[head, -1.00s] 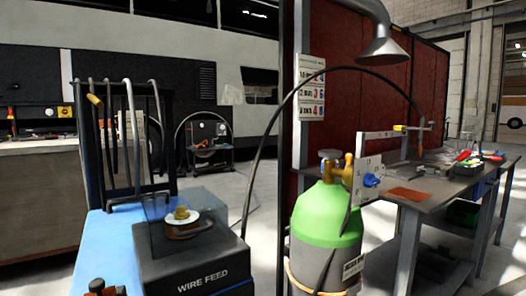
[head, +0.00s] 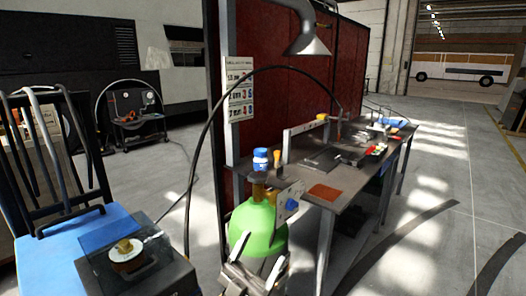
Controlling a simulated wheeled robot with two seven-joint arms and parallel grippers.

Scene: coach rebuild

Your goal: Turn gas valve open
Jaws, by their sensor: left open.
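The gas cylinder (head: 258,228) stands in the lower middle of the head view, with a green shoulder and a grey body. Brass valve parts (head: 258,191) sit on its top. A grey plate with a blue knob (head: 291,204) is on the right of the valve. The valve's handwheel is not clear from this angle. My left gripper (head: 256,272) is open at the bottom edge, in front of the cylinder and below its valve. It covers part of the cylinder body. I cannot tell whether it touches the cylinder. My right gripper is out of view.
A metal workbench (head: 352,180) with tools stands behind and right of the cylinder. A blue-and-white container (head: 261,160) shows just above the valve. A wire feed unit (head: 135,270) and a blue cart (head: 75,240) are at left. Open floor (head: 440,240) lies right.

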